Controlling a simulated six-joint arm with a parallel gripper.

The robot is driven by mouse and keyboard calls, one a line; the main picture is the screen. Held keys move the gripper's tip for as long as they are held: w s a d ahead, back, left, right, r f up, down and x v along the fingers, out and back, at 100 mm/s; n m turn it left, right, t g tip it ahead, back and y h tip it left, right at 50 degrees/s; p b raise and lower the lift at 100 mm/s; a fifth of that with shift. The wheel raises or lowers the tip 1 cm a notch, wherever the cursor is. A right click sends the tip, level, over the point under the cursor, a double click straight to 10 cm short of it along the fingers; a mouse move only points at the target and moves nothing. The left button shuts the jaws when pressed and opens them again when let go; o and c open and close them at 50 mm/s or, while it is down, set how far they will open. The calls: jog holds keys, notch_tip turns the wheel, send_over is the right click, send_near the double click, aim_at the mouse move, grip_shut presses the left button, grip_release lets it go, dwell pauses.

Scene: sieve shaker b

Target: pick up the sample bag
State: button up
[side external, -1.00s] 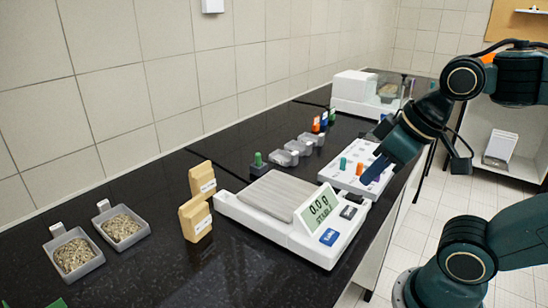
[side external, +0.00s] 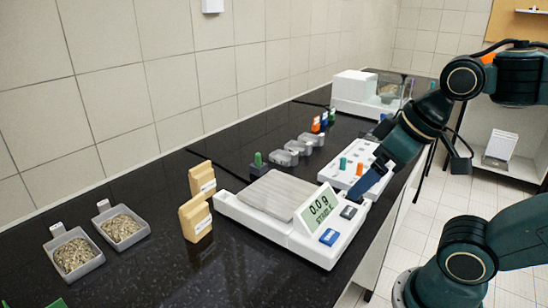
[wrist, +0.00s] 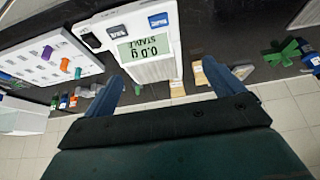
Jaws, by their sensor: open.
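Two tan paper sample bags stand upright left of the scale in the side view, a nearer one (side external: 196,218) and a farther one (side external: 202,179). Each has a small white label. In the wrist view, tan bags also show beyond the scale, one (wrist: 177,88) between my fingers and one (wrist: 200,76) by the right fingertip. My gripper (side external: 361,192) is open with nothing between its fingers. It is at the right of the scale, well apart from the bags. In the wrist view the blue fingers (wrist: 164,78) are spread wide.
A white scale (side external: 240,211) reading 0.0 g stands between my gripper and the bags. Two grey trays of grain (side external: 73,253) (side external: 122,228) lie at the left. A panel with coloured pegs (side external: 374,152) is behind the scale. The black counter's front edge is near my arm.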

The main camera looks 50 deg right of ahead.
jog(key=w+r, duration=0.4)
jog(key=w, duration=0.5)
jog(key=g, duration=0.1)
send_over(201, 168)
jog(key=s, duration=0.4)
notch_tip(201, 168, down, 8)
jog(key=shift+s, duration=0.2)
jog(key=shift+x, duration=4.15)
